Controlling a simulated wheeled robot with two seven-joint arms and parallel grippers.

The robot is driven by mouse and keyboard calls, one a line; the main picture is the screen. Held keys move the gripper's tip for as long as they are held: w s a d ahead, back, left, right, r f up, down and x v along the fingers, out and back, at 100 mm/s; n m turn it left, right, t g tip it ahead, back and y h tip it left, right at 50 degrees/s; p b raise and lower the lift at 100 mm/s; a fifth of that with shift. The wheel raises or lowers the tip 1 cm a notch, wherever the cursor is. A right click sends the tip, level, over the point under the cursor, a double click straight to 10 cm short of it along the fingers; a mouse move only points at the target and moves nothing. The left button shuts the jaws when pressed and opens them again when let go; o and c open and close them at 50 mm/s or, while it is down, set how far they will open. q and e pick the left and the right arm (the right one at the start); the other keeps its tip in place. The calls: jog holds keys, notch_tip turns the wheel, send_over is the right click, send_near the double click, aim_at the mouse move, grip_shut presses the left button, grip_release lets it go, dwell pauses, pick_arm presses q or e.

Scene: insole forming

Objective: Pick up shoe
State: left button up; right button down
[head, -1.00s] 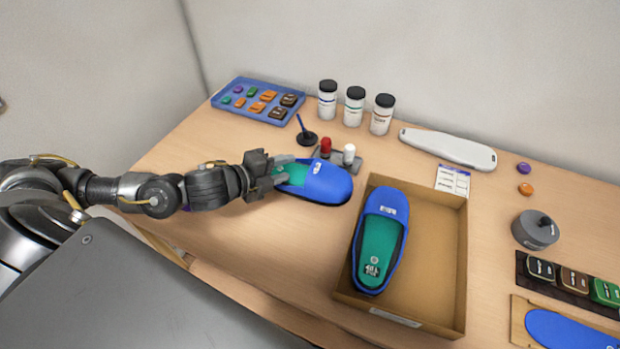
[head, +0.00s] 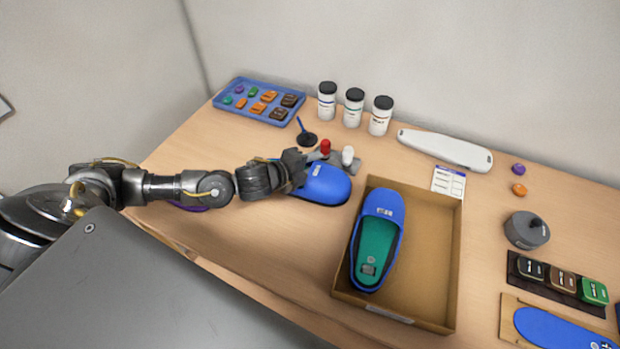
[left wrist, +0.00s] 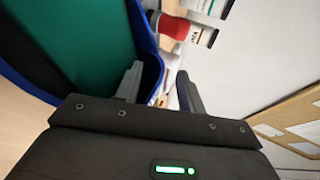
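A blue shoe with a green insole (head: 325,187) lies on the table left of the cardboard box; my left gripper (head: 301,168) hides its open end. In the left wrist view the shoe (left wrist: 72,45) fills the upper left. My left gripper (left wrist: 160,84) is open there, with one finger over the inside of the shoe and the other outside. The shoe's blue rim shows between the fingers; I cannot tell whether they touch it. A second blue shoe with a green insole (head: 377,242) lies in the box (head: 425,285). My right gripper is not in view.
A red-capped item (head: 325,147) and a white-capped one (head: 347,155) stand just behind the shoe. Three black-lidded jars (head: 354,108) and a blue tray (head: 235,107) are at the back. The table in front of the shoe is clear.

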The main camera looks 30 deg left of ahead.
pick_arm(q)
grip_shut()
dwell(0.6)
